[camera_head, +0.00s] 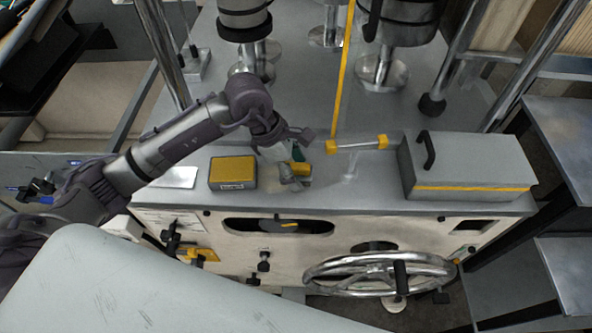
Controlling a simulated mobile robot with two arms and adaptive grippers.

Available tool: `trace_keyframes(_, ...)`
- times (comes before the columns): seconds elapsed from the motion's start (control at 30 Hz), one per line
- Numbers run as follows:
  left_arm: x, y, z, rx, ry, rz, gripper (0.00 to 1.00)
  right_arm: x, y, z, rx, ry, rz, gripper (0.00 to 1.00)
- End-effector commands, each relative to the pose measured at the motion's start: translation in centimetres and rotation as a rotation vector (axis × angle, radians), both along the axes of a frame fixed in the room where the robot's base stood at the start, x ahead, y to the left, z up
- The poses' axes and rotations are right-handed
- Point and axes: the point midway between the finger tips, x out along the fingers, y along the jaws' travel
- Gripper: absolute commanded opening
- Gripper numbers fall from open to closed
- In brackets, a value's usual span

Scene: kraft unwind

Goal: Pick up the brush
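My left gripper (287,146) reaches in from the left over the grey bench top. Its fingers look spread, with nothing clearly held between them. Just below it on the bench, near the front edge, is a small cluster of grey, yellow and green items (295,173); the gripper partly covers it. I cannot tell for certain whether the brush is among these. My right gripper is not in view.
A yellow-topped box (233,171) lies left of the cluster. A pale bar with yellow ends (356,144) and a grey toolbox (468,167) are to the right. Metal posts stand behind. A handwheel (380,276) juts from the bench front.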

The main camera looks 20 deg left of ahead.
Motion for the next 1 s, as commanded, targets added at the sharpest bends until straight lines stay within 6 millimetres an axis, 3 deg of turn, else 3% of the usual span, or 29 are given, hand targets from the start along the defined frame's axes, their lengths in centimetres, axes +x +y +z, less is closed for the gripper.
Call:
trace_keyframes(0.03,0.0,0.0,0.0,0.0,0.0,0.0,0.53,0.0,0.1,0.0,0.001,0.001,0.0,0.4)
trace_keyframes(0.3,0.0,0.0,0.0,0.0,0.0,0.0,0.09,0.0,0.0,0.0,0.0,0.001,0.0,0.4)
trace_keyframes(0.63,0.1,0.0,0.9,-0.001,-0.004,0.001,0.09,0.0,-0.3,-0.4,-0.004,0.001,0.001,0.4)
trace_keyframes(1.0,0.1,0.0,7.9,0.0,-0.006,0.0,0.09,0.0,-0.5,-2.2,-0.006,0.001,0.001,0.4)
